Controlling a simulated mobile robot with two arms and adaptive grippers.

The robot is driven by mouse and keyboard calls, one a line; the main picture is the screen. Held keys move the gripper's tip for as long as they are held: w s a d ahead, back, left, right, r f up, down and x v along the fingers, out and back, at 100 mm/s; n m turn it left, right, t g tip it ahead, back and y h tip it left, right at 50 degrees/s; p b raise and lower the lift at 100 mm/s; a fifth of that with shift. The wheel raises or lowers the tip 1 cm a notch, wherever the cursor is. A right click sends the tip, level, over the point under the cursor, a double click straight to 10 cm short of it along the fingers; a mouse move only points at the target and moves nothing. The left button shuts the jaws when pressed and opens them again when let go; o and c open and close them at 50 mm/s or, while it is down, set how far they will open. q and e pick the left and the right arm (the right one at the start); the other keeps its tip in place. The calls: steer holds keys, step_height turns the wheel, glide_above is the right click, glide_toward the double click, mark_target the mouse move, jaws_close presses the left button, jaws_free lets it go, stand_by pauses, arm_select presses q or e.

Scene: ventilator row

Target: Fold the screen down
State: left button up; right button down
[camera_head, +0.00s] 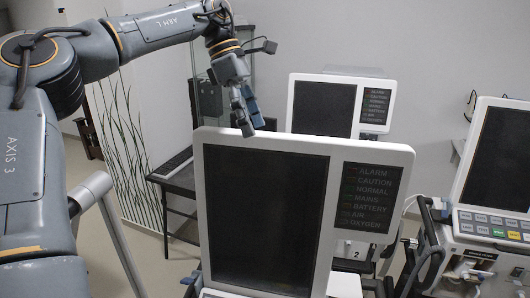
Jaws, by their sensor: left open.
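The nearest ventilator screen (265,215) stands upright in the middle foreground, tilted slightly back. It has a white frame, a dark display and a label panel at its right reading ALARM, CAUTION, NORMAL and more. My left gripper (250,130) comes down from above with its fingers pointing down at the screen's top edge, left of the middle. Its jaws are open with nothing between them. I cannot tell whether the fingertips touch the frame. My right gripper is out of view.
A second ventilator screen (323,108) stands upright behind, and a third ventilator (497,160) with a keypad stands at the right. A dark side table (180,185) is at the left behind the near screen. A grey rail (115,235) stands at the lower left.

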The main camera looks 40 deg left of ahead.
mark_target(266, 154)
arm_select(q)
steer(key=p+x, duration=0.1)
steer(key=x, duration=0.5)
steer(key=shift+w+d+p, duration=0.2)
steer(key=shift+d+p, duration=0.05)
steer(key=shift+p, duration=0.05)
steer(key=shift+s+f, duration=0.1)
steer(key=shift+f, duration=0.2)
steer(key=shift+d+f, duration=0.15)
steer(key=shift+f, duration=0.25)
steer(key=shift+d, duration=0.15)
steer(key=shift+c, duration=0.4)
steer(key=c, duration=1.1)
jaws_close()
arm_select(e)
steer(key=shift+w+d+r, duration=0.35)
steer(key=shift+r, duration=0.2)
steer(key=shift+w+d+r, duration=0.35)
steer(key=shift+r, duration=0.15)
